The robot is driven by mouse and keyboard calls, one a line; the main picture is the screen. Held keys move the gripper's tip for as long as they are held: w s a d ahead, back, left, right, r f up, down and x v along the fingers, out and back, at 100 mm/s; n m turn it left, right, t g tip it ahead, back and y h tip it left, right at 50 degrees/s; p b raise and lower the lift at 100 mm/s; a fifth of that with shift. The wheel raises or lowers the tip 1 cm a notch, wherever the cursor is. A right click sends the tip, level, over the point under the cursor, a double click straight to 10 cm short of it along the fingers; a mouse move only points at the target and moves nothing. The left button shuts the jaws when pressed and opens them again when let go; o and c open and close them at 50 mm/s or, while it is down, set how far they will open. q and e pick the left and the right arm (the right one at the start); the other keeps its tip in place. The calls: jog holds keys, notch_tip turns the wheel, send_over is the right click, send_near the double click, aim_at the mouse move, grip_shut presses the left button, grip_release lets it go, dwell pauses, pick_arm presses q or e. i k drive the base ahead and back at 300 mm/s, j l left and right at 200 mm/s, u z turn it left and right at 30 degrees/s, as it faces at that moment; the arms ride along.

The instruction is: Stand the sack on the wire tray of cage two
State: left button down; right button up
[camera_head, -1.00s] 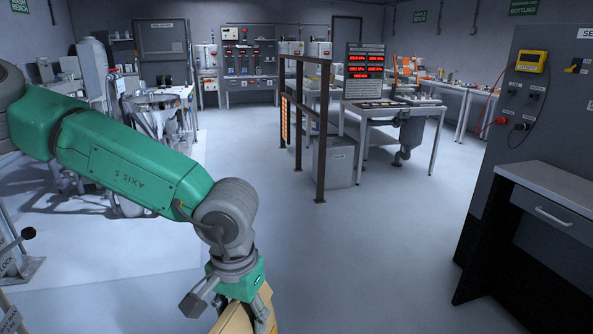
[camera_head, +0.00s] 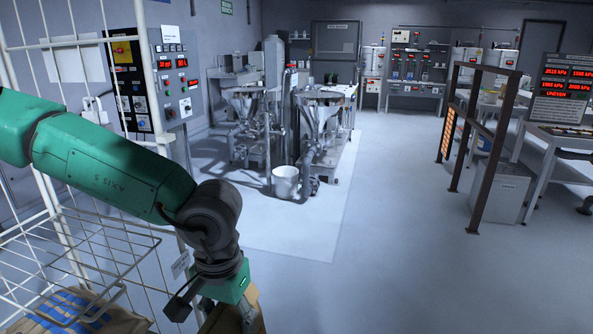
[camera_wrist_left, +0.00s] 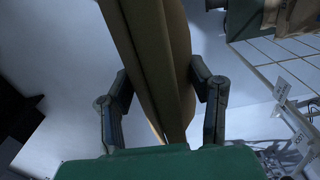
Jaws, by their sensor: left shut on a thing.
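My left gripper (camera_head: 222,307) is shut on a tan sack (camera_head: 252,312) at the bottom of the head view. In the left wrist view the sack (camera_wrist_left: 160,60) runs between the two fingers, its edge towards the camera; its lower part is hidden. A white wire cage (camera_head: 150,72) stands at the left of the head view, with a wire tray (camera_head: 80,236) inside. The held sack is to the right of this cage, apart from the tray. The tag (camera_head: 181,264) on the cage is too small to read. My right gripper is not in view.
Another tan sack with blue print (camera_head: 118,322) lies low in the cage. Cage wires also show in the left wrist view (camera_wrist_left: 285,62). A white bucket (camera_head: 286,182) and hopper machines stand farther back. A brown frame (camera_head: 483,150) stands right; the floor between is clear.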

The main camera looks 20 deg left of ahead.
aim_at(95, 266)
jog(key=i+u, duration=0.1)
jog(key=u, duration=0.9)
